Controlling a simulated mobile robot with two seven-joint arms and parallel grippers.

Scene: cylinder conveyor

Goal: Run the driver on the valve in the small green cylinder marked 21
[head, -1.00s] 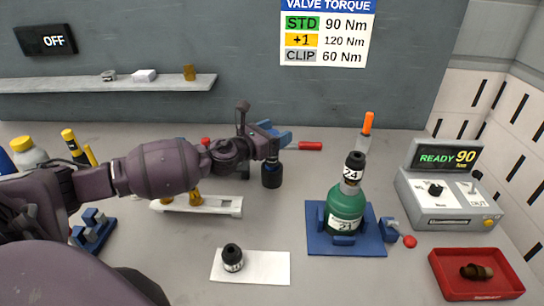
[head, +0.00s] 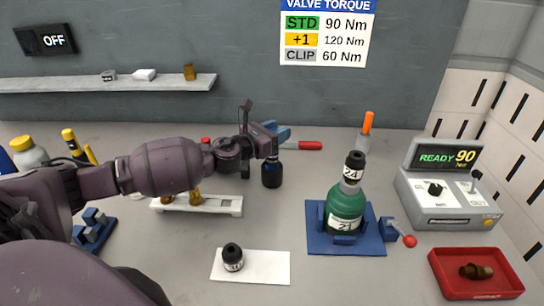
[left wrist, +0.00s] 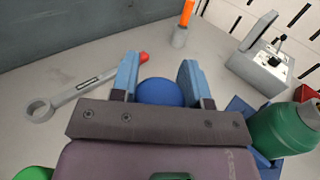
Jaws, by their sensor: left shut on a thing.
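The small green cylinder (head: 345,212) marked 21 stands upright in a blue holder (head: 374,243). Its neck carries a tag reading 24, with a black-topped valve (head: 355,161) above. My left gripper (head: 277,136) is left of the cylinder and farther back, above the table. It is shut on the driver (head: 272,172), a dark blue, black-ended body hanging below the fingers. In the left wrist view the driver's rounded blue top (left wrist: 160,92) sits between the fingers, and the green cylinder (left wrist: 285,128) is at right. My right gripper is not in view.
A torque console (head: 447,200) reads READY 90. A red tray (head: 440,279) holds a brown fitting. A black socket-like part (head: 232,257) stands on a white pad. A wrench (left wrist: 80,92) lies behind the gripper. A clamp lever with red knob (head: 410,241) flanks the holder.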

